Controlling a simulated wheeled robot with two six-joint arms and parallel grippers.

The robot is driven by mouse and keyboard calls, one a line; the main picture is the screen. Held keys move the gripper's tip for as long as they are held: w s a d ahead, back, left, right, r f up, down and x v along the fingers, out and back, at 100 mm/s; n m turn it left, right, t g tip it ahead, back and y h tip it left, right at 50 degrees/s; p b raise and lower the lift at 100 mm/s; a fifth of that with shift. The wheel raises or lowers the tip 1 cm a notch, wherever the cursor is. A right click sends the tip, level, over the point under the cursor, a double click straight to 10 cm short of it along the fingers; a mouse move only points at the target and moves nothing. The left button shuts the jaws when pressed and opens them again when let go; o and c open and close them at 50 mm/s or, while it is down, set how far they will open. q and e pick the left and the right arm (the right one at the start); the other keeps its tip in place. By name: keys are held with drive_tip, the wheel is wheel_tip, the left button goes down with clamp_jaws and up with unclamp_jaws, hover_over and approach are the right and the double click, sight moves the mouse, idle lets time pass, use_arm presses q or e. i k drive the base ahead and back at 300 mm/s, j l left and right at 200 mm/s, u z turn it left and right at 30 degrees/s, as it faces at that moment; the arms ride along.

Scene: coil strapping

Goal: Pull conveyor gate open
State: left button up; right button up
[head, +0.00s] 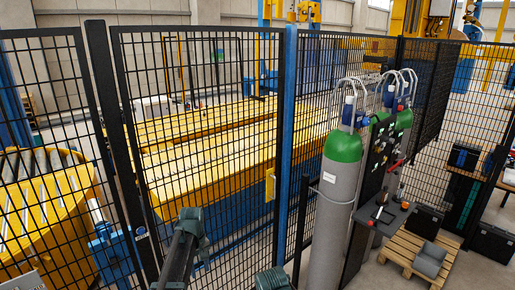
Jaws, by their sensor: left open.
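The conveyor gate (200,75) is a black wire-mesh panel in a dark frame. It stands between a black post on the left and a blue post (288,120) on the right, and looks closed. A yellow handle plate (270,186) sits on its right edge, beside the blue post. My left gripper (190,222) is at the bottom middle, in front of the gate's lower part, left of and below the handle. It is open, and I see nothing in it.
Behind the mesh lie long yellow conveyor beds (215,160) and a roller conveyor (40,200). Right of the gate stands a grey gas cylinder (330,200) with a green top. A wooden pallet (405,250) lies on the floor farther right.

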sight(271, 181)
drive_tip(key=i+j+z, duration=0.4)
drive_tip(key=i, duration=0.4)
drive_tip(key=i+j+z, duration=0.4)
drive_tip(key=i+j, duration=0.2)
drive_tip(key=i, duration=0.15)
drive_tip(key=i+j+z, duration=0.1)
drive_tip(key=i, duration=0.3)
drive_tip(key=i+j, duration=0.3)
drive_tip(key=i+l+z, duration=0.05)
